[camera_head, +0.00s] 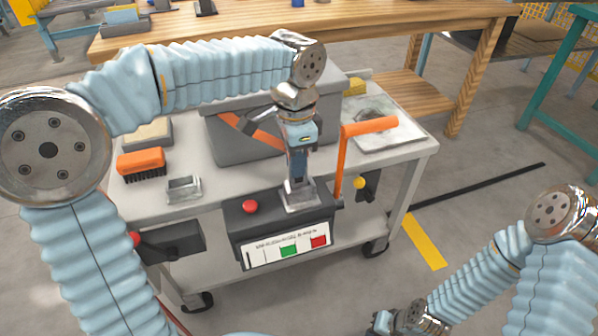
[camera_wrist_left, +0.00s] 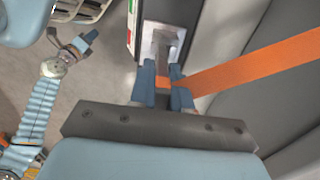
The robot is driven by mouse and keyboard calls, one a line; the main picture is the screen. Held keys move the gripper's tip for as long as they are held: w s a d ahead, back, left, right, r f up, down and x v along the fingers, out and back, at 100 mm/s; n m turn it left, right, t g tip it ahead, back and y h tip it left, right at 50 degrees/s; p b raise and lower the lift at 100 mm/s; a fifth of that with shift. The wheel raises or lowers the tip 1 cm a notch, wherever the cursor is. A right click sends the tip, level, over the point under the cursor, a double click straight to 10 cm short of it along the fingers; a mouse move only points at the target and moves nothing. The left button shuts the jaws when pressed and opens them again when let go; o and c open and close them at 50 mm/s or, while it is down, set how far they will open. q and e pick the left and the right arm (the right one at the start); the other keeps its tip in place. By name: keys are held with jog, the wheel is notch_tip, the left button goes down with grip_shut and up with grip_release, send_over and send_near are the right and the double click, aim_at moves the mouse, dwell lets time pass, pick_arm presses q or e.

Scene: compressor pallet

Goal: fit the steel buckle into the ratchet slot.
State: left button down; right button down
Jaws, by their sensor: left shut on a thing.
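My left gripper (camera_head: 298,170) points down over the front of the cart. It is shut on the steel buckle (camera_wrist_left: 161,47), with the orange strap (camera_wrist_left: 255,62) running off to the right from between the blue fingers (camera_wrist_left: 166,90). The buckle's end is at the steel-framed ratchet slot (camera_head: 300,199) on top of the dark box; the frame also shows in the left wrist view (camera_wrist_left: 177,31). I cannot tell how deep the buckle sits. My right gripper (camera_head: 383,322) is low, away from the cart, its jaws unclear; it also shows in the left wrist view (camera_wrist_left: 80,43).
The dark ratchet box (camera_head: 240,222) has a red button (camera_head: 250,206) and a labelled panel. A grey case (camera_head: 232,147) stands behind the gripper. An orange brush (camera_head: 141,161) and a small metal tray (camera_head: 183,187) lie left on the cart (camera_head: 416,148). A wooden bench (camera_head: 440,22) stands behind.

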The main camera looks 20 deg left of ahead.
pick_arm(q)
jog(key=f, duration=0.4)
jog(key=shift+w+d+f, duration=0.15)
jog(key=shift+w+d, duration=0.1)
jog(key=shift+w, duration=0.15)
jog(key=c, duration=1.1)
grip_release()
notch_tip(320, 180, up, 12)
jog(key=shift+r+p, duration=0.1)
jog(key=shift+p, duration=0.6)
